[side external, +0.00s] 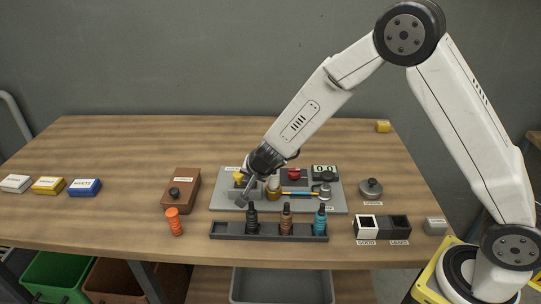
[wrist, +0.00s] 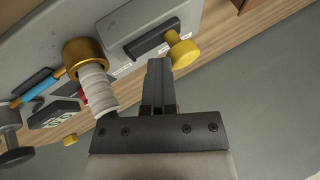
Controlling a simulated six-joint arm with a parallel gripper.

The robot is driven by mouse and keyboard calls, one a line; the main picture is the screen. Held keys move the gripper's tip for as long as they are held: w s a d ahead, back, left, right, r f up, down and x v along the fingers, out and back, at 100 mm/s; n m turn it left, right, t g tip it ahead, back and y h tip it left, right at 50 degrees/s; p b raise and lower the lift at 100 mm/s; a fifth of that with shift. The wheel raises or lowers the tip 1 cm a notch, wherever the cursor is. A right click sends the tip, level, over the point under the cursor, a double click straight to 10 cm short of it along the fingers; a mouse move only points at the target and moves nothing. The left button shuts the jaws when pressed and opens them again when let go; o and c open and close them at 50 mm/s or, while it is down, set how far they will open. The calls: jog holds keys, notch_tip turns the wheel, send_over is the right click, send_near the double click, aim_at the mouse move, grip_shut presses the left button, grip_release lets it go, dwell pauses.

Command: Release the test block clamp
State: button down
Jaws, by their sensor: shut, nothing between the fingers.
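The grey test plate (side external: 222,203) lies in the middle of the bench. A grey block with a dark slot and a yellow knob (side external: 239,177) sits at its left end; the knob also shows in the wrist view (wrist: 183,51). I cannot tell which part is the clamp or whether it is tight. A brass collar (wrist: 84,56) with a white ribbed piece (wrist: 97,88) stands beside the block. My gripper (wrist: 158,66) is shut and empty, with its fingertips near the knob; contact is unclear. In the side view my gripper (side external: 242,201) partly hides the block.
A brown box (side external: 184,188) and orange fitting (side external: 174,222) stand left.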

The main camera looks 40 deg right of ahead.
jog(key=d+v, duration=0.1)
jog(key=v, duration=0.8)
jog(key=shift+s+a+r, duration=0.2)
jog(key=shift+a+r, duration=0.25)
jog(key=shift+a, duration=0.05)
jog(key=shift+d, duration=0.1)
jog(key=s+d+f+n+g, duration=0.1)
jog(key=s+d+n+g, duration=0.1)
jog(key=s+n, duration=0.3)
jog(key=s+d+f+n+g+y, duration=0.1)
jog(key=s+d+n, duration=0.4)
jog(key=s, duration=0.8)
jog(key=shift+s+d+f+n+g, duration=0.2)
jog(key=shift+s+f+n+g, duration=0.15)
jog(key=shift+g, duration=0.55)
